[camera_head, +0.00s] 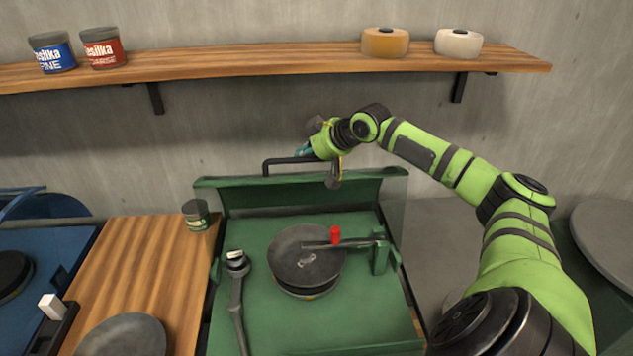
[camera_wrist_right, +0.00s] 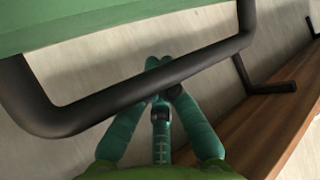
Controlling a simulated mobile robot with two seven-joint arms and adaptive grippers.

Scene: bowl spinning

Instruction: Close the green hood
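The green hood (camera_head: 305,192) is raised at the back of the green machine (camera_head: 235,328), against the grey wall. Its black bar handle (camera_head: 283,162) sticks up from its top edge. My right gripper (camera_head: 306,150) is at the right end of this handle. In the right wrist view, the black handle (camera_wrist_right: 105,108) crosses the picture, with the green hood (camera_wrist_right: 100,18) above it. The teal fingers of my right gripper (camera_wrist_right: 164,80) come together at the handle, with a tip showing past the bar. They look closed on it. My left gripper is not in view.
A dark round disc (camera_head: 290,255) with a red knob (camera_head: 335,235) above it sits on the green machine. A green can (camera_head: 196,214) stands on the wooden counter (camera_head: 150,265) at left. A wooden shelf (camera_head: 250,60) with jars runs above the hood.

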